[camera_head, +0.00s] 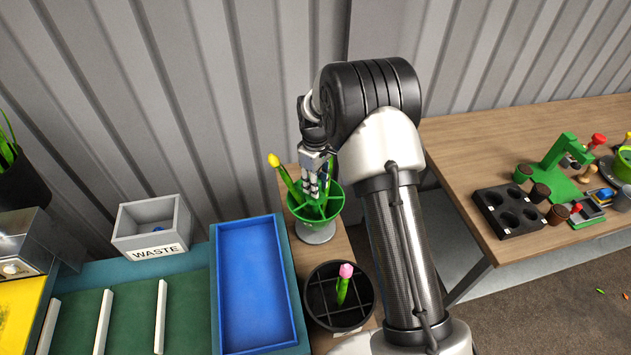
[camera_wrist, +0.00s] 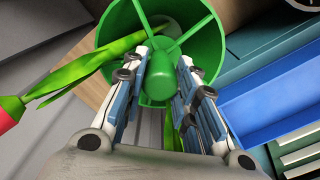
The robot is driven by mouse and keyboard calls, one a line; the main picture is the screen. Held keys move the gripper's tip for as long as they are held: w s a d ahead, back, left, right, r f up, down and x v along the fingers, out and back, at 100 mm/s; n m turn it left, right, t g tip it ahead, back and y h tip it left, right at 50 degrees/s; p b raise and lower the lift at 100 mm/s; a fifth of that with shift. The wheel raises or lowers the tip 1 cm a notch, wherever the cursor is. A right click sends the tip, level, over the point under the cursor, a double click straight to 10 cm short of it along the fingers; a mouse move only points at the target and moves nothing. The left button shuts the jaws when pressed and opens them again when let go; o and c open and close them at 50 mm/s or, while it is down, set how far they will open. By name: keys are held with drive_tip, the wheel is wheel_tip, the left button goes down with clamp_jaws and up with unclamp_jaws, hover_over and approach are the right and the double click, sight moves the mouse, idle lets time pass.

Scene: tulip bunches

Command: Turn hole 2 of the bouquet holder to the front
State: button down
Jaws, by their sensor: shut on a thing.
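The bouquet holder (camera_head: 337,203) is a green spoked ring on a pale round base, standing on the wooden tabletop. Its spokes and green central knob (camera_wrist: 168,78) show in the wrist view. My gripper (camera_head: 313,188) is over the holder, its fingers on both sides of the knob and shut on it. A tulip with a yellow bud (camera_head: 274,160) leans out to the left of the holder. In the wrist view a green stem with leaves (camera_wrist: 85,70) leans out at the left. My fingers hide part of the ring, and no hole numbers are readable.
A black divided pot (camera_head: 312,310) with a pink tulip (camera_head: 345,272) stands close in front. A blue tray (camera_head: 250,280) and a grey WASTE box (camera_head: 150,225) lie left. A corrugated wall is behind. Another table (camera_head: 460,150) with pots and tools is right.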

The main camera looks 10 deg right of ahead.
drive_tip(key=shift+n+p, duration=0.5)
drive_tip(key=shift+n, duration=2.9)
drive_tip(key=c, duration=1.3)
unclamp_jaws()
wheel_tip(320, 180, up, 12)
